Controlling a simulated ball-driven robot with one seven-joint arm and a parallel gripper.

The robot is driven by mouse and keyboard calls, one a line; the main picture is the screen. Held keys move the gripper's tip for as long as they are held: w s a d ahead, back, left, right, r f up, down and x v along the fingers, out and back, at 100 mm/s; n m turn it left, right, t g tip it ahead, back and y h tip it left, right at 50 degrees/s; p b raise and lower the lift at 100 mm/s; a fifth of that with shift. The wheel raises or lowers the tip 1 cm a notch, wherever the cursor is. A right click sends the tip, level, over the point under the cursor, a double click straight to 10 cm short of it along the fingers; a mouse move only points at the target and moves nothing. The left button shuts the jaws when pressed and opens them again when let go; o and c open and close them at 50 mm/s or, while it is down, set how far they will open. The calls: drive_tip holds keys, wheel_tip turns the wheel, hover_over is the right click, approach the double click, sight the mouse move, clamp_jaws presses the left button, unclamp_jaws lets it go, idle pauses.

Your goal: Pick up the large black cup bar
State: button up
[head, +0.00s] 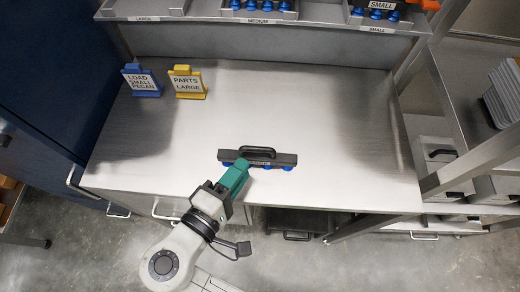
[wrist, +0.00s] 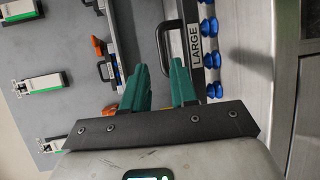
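The large black cup bar (head: 285,159) lies on the steel worktop, with an arched black handle (head: 258,149) on top and blue suction cups along its near edge. In the wrist view the bar (wrist: 190,12) runs up the picture with a LARGE label and blue cups at its right; its handle (wrist: 161,40) shows just beyond the fingertips. My gripper (head: 243,164) has green fingers and is at the bar's left part, beside the handle. In the wrist view my gripper (wrist: 158,75) is open, with an empty gap between the fingers. Contact with the bar cannot be told.
A blue sign (head: 142,84) and a yellow PARTS LARGE sign (head: 188,84) stand at the worktop's back left. A shelf (head: 215,18) with LARGE, MEDIUM and SMALL places runs along the back; other cup bars sit there. The worktop (head: 290,105) behind the bar is clear.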

sight(259, 148)
drive_tip(key=p+x, duration=0.1)
drive_tip(key=x, duration=0.3)
drive_tip(key=p+x, duration=0.1)
drive_tip(key=x, duration=0.3)
drive_tip(key=shift+d+f, duration=0.15)
drive_tip(key=shift+f, duration=0.1)
clamp_jaws()
